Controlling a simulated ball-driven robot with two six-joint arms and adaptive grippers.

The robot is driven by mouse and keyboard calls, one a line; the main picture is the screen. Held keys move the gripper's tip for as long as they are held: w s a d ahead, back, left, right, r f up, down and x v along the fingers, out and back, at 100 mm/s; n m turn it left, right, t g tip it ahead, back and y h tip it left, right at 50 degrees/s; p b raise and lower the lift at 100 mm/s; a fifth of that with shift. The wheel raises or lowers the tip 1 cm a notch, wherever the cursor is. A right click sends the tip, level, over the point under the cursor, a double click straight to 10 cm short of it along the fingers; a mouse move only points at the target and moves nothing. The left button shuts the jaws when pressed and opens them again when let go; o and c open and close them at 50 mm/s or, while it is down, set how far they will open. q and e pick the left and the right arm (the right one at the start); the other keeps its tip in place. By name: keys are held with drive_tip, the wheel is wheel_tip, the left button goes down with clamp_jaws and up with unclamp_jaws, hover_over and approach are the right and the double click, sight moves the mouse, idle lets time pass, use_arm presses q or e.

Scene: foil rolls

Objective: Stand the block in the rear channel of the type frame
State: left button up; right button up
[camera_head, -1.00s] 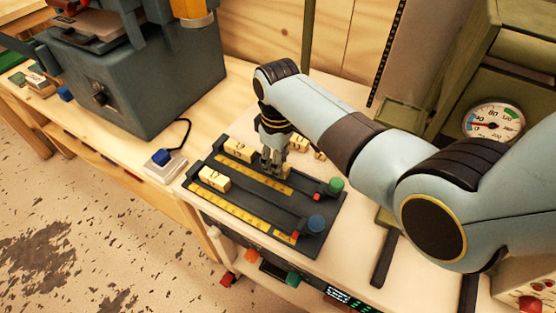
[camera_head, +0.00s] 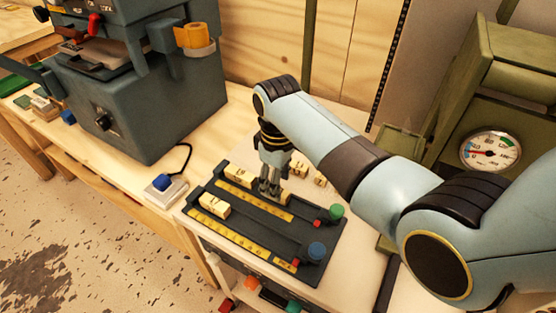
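The dark type frame (camera_head: 250,222) lies on the bench with two long channels and yellow scale strips. My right gripper (camera_head: 270,191) points down over the rear part of the frame. A pale block (camera_head: 285,197) shows at its fingertips, low at the rear channel and partly hidden by the fingers. I cannot tell whether the fingers grip it or whether it touches the channel floor. Another pale block (camera_head: 238,174) sits at the left end of the rear channel. A third block (camera_head: 215,204) sits in the front channel. My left gripper is out of view.
Several loose pale blocks, one of them here (camera_head: 320,180), lie behind the frame. Green (camera_head: 336,211) and blue (camera_head: 317,251) knobs stand at its right end. A blue-buttoned switch box (camera_head: 164,186) is at left. A grey machine (camera_head: 150,110) and a green gauge cabinet (camera_head: 460,110) flank the bench.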

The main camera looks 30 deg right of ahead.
wheel_tip(320, 180, up, 10)
drive_tip(key=shift+f, duration=0.2)
drive_tip(key=shift+s+f, duration=0.1)
idle(0.4)
